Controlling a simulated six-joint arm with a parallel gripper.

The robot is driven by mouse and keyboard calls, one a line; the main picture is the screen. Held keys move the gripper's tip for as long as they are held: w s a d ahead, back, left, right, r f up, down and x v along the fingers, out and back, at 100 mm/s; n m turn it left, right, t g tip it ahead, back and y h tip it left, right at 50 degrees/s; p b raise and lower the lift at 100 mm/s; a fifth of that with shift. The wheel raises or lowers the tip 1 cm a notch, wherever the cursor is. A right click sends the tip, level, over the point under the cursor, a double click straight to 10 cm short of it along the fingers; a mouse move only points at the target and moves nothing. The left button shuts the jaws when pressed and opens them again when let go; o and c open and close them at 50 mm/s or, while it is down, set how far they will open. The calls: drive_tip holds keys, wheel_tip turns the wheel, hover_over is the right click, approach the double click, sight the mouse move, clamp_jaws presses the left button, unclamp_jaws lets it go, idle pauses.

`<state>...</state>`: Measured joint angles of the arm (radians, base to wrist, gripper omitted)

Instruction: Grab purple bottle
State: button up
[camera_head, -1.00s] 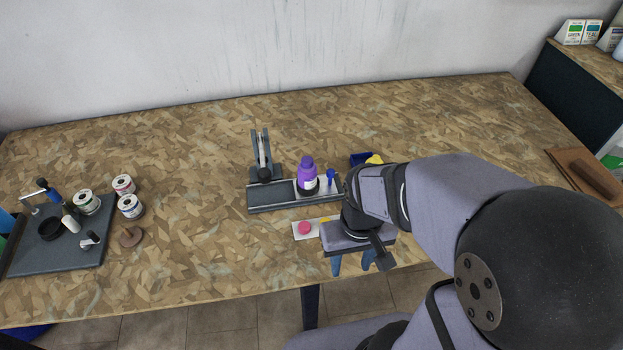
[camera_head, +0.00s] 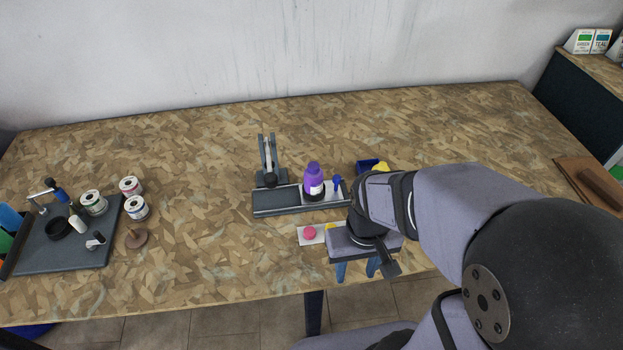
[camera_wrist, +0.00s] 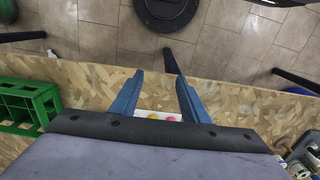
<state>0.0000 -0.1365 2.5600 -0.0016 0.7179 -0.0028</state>
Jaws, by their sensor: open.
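The purple bottle (camera_head: 313,179) stands upright on a grey fixture base (camera_head: 285,208) near the middle of the table in the head view. It has a white label and a dark ring around its bottom. My gripper (camera_head: 357,270) is at the table's front edge, to the right of the bottle and nearer the front, pointing down. In the wrist view my gripper (camera_wrist: 153,82) has its two blue fingers apart with nothing between them. The bottle does not show in the wrist view.
A small blue bottle (camera_head: 337,186) stands just right of the purple one. A grey clamp (camera_head: 268,162) rises at the left. A white card with a pink disc (camera_head: 309,233) lies in front. A tray (camera_head: 70,235) and spools are far left. The table's back is clear.

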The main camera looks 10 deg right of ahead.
sight(314, 172)
drive_tip(key=shift+o, duration=1.1)
drive_tip(key=w+a+f+t+b, duration=0.1)
drive_tip(key=w+t, duration=0.3)
drive_tip(key=w, duration=0.5)
drive_tip(key=w+a+f+t+b, duration=0.1)
drive_tip(key=w+t+b, duration=0.3)
drive_tip(key=w, duration=0.6)
drive_tip(key=w+a+f+t+b, duration=0.1)
drive_tip(key=w+t+b, duration=0.2)
drive_tip(key=w, duration=0.7)
drive_tip(key=shift+f+n+t+y, duration=0.3)
drive_tip(key=shift+f+t, duration=0.05)
drive_tip(key=shift+t, duration=0.55)
drive_tip(key=shift+w+a+r+t+b, duration=0.1)
drive_tip(key=shift+w+r+t+b, duration=0.2)
drive_tip(key=shift+w+r+t, duration=0.15)
drive_tip(key=shift+p+x, duration=1)
drive_tip(key=shift+x, duration=2.65)
